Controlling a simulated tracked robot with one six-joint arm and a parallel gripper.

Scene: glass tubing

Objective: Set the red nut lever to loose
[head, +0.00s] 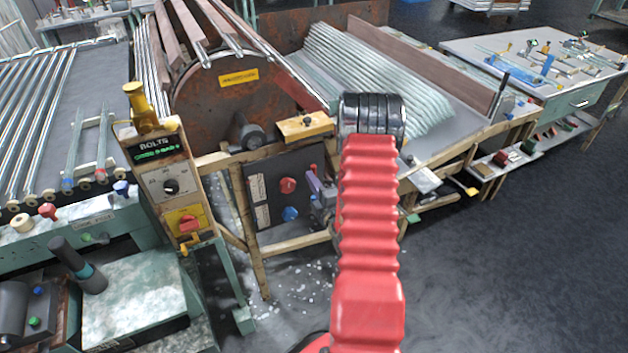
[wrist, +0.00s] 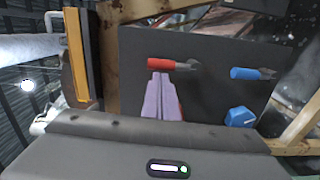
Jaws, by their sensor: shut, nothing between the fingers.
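The red nut lever (wrist: 172,64) lies roughly level in the wrist view, a red handle with a dark end at its right, on a dark panel (wrist: 210,45). A red part (head: 287,185) also shows on the dark panel in the head view; I cannot tell the lever's exact angle there. My gripper (wrist: 160,76) has purple fingers closed together with nothing between them. Its tips are just below the red handle's left half in the wrist view; I cannot tell whether they touch it. In the head view my gripper (head: 315,183) is right of the red part.
A blue lever (wrist: 250,73) and a blue knob (wrist: 240,117) are on the same panel, right of the red lever. Wooden beams (head: 258,235) frame the panel. A control box marked BOLTS (head: 165,170) stands left. Open floor (head: 500,270) lies right.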

